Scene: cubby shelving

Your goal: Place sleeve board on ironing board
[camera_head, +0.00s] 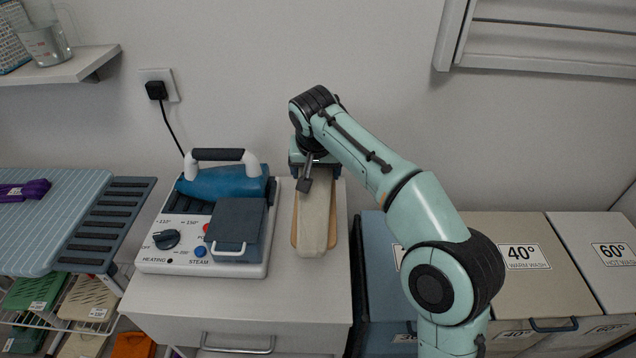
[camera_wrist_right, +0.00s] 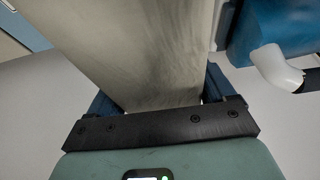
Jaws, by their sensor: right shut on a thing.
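The sleeve board (camera_head: 315,218) has a cream padded top over a wooden base. It lies lengthwise on the white cabinet, right of the steam iron station. My right gripper (camera_head: 314,170) is shut on its far end. In the right wrist view the cream board (camera_wrist_right: 140,45) runs between the two blue fingers of the gripper (camera_wrist_right: 160,92). I cannot tell whether the board is lifted off the cabinet top. The ironing board (camera_head: 75,205), with a striped blue-grey cover and a dark slatted end, is at the left. My left gripper is not in view.
The steam station (camera_head: 150,257) with its blue iron (camera_head: 222,183) stands between the sleeve board and the ironing board. A purple bundle (camera_head: 25,190) lies on the ironing board's left part. Laundry bins (camera_head: 520,240) stand at right. A wall shelf (camera_head: 65,65) is upper left.

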